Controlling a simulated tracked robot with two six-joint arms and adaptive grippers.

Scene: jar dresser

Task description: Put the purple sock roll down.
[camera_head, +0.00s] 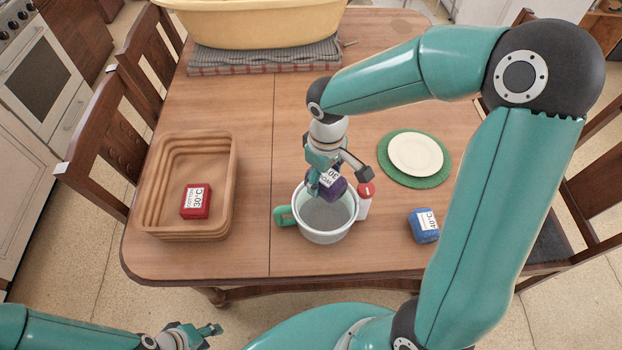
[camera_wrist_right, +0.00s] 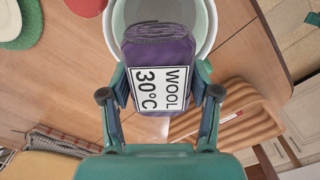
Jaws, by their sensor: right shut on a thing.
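The purple sock roll (camera_head: 328,187) has a white label. In the right wrist view the purple sock roll (camera_wrist_right: 158,60) shows the label "WOOL 30°C". My right gripper (camera_head: 338,180) is shut on it, with one finger on each side, and it also shows in the right wrist view (camera_wrist_right: 160,95). The roll is held over the white pot with a green handle (camera_head: 322,232), near its far rim. The gap between roll and pot is hard to judge. My left gripper (camera_head: 200,334) is low at the bottom edge, partly cut off, away from the table top.
A tan basket (camera_head: 153,172) at the left holds a red roll (camera_head: 196,201) labelled "COTTON 30°C". A blue roll (camera_head: 423,226) labelled "40°C" lies right. A red-capped white bottle (camera_head: 364,203) stands beside the pot. A plate (camera_head: 416,154) sits on a green mat (camera_head: 389,170). A yellow tub (camera_head: 250,22) is behind.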

